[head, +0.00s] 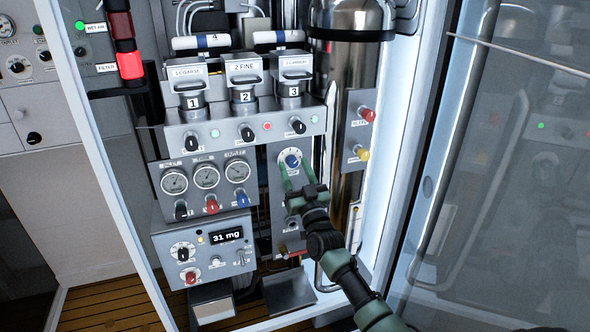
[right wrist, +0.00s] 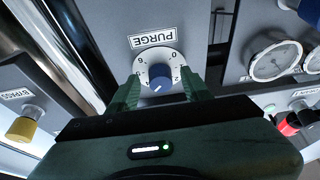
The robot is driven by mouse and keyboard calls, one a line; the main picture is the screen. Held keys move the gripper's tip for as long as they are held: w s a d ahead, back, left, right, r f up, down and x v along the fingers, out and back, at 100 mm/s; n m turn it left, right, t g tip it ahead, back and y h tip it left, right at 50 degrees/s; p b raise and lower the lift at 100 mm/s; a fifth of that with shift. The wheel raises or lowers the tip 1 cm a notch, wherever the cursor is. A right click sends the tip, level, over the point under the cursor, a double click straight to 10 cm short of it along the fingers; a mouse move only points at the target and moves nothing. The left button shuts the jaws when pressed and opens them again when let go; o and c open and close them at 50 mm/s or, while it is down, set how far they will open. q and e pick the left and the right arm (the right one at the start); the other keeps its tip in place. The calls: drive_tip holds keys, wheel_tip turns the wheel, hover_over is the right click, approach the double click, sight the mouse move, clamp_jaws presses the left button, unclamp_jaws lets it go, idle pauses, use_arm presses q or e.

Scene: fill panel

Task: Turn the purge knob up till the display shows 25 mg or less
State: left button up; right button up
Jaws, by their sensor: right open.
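The purge knob (head: 292,161) is blue, on a white round dial on a grey vertical panel. In the right wrist view the purge knob (right wrist: 160,82) sits under an upside-down PURGE label (right wrist: 153,39). My right gripper (head: 294,178) is open, its green fingers on either side of the dial; in the right wrist view the gripper (right wrist: 162,92) has one finger left and one right of the knob. I cannot tell whether they touch it. The display (head: 227,236) reads 31 mg. My left gripper is not in view.
Three gauges (head: 206,175) with black, red and blue knobs lie left of the purge panel. A yellow bypass knob (right wrist: 21,129) shows at left in the wrist view. A steel cylinder (head: 352,70) stands right of the panel. A glass door (head: 500,180) is at far right.

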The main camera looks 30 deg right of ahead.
clamp_jaws()
drive_tip(key=shift+m, duration=0.3)
drive_tip(key=m+h+p, duration=0.1)
drive_tip(key=m, duration=0.1)
drive_tip(key=m+g+h+p, duration=0.1)
drive_tip(key=m, duration=0.1)
drive_tip(key=m+g+h+p, duration=0.1)
drive_tip(key=m, duration=0.2)
drive_tip(key=shift+a+r+h, duration=0.15)
drive_tip(key=shift+a+h, duration=0.15)
drive_tip(key=shift+a+m+g+h+p, duration=0.1)
drive_tip(key=shift+m+g+h+p, duration=0.35)
drive_tip(key=shift+m, duration=0.65)
drive_tip(key=shift+m+g+h+p, duration=0.2)
drive_tip(key=shift+m+p, duration=0.3)
drive_tip(key=shift+m, duration=0.9)
drive_tip(key=shift+g, duration=0.25)
unclamp_jaws()
